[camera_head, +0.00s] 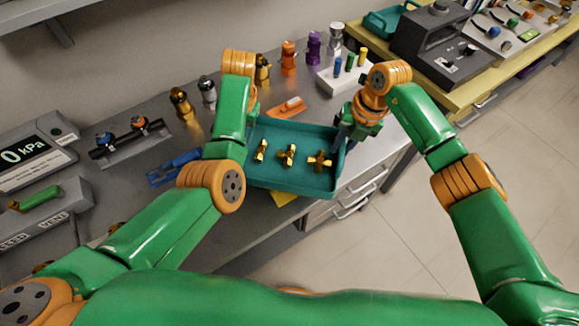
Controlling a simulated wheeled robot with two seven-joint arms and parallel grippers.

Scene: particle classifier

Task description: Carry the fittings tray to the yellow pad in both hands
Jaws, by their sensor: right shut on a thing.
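The teal fittings tray (290,181) is near the counter's front edge, with three brass fittings (288,155) in a row inside. A small part of the yellow pad (283,198) shows below the tray's near side; the tray hides the rest. I cannot tell whether the tray rests on it or is held just above. My right gripper (345,137) is shut on the tray's right wall. My left arm reaches to the tray's left side, and its forearm hides the left gripper.
A blue part (174,167) and a pressure gauge box (30,155) lie left. A yellow bench (481,75) with a grey machine (432,45) stands right.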

